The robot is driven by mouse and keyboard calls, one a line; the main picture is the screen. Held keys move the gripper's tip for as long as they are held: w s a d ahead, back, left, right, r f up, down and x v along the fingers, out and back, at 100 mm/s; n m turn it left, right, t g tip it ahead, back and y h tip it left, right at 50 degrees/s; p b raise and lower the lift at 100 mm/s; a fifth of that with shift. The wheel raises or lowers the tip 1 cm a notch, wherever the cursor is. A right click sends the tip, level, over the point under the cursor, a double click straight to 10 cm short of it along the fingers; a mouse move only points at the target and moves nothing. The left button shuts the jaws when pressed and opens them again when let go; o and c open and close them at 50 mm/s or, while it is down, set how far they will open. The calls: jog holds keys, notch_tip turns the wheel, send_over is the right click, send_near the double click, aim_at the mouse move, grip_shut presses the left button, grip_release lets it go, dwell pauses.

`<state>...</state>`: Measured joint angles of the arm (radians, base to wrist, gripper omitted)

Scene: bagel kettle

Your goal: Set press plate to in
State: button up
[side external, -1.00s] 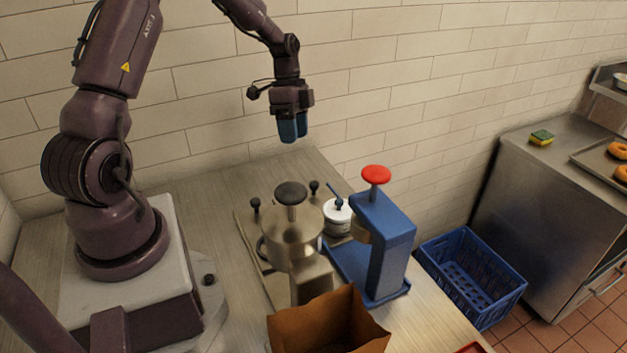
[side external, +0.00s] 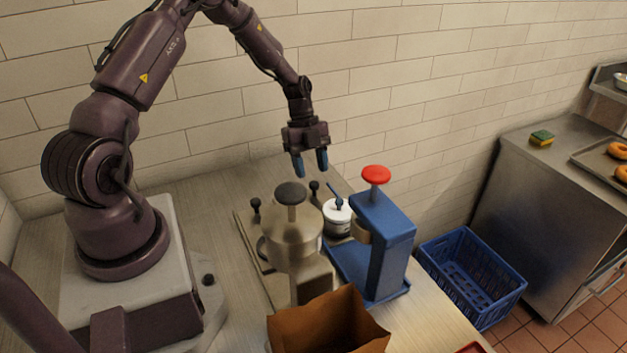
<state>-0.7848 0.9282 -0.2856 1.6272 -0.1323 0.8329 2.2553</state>
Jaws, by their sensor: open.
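A blue press (side external: 390,250) with a red round knob (side external: 376,174) on top stands on the counter at centre right. Its knob is raised on a short stem. A metal device (side external: 292,235) with a dark knob (side external: 290,193) on a stem stands to its left. I cannot tell which of these bears the press plate; no plate shows clearly. My gripper (side external: 311,168) is open and empty, its blue fingers pointing down. In the picture it is above and left of the red knob, and above the dark knob.
A white jar (side external: 337,217) with a blue handle stands between the devices. Small black knobs (side external: 256,206) stand behind the metal device. A brown paper bag (side external: 330,322) is in front. A blue crate (side external: 470,277) sits right of the counter.

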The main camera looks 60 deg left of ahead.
aim_at(314, 183)
jog(key=shift+x, duration=1.9)
grip_shut()
jog(key=shift+d, duration=0.15)
